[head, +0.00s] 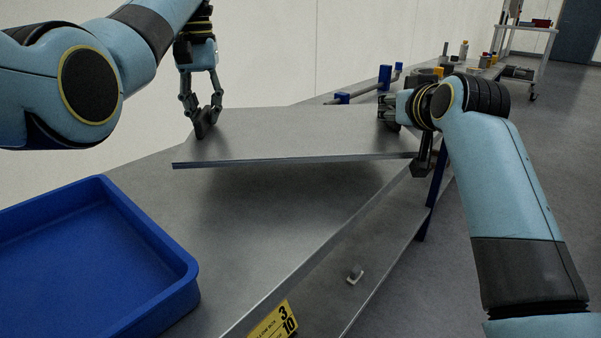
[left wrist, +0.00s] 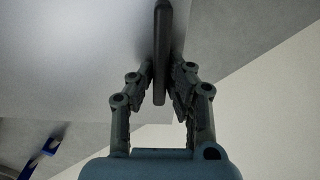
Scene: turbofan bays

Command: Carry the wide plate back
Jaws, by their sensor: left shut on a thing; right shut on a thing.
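The wide plate (head: 290,138) is a flat grey metal sheet, roughly level above the bench, with a shadow beneath its front edge. My left gripper (head: 206,122) is shut at its left end. In the left wrist view, my left gripper's fingers (left wrist: 160,85) close on a dark upright bar (left wrist: 160,45), which looks like a handle of the plate, and the plate's grey surface (left wrist: 75,60) shows behind it. My right gripper (head: 390,110) is shut at the plate's right end. Its fingertips are partly hidden by its own wrist, so its exact hold is unclear.
The grey bench (head: 250,225) runs diagonally, clear in front of the plate. A blue tray (head: 150,235) stands at the front left. A small fitting (head: 355,274) lies on the lower shelf. Blue supports (head: 385,76) and several small parts stand behind. A white cart (head: 530,32) is far right.

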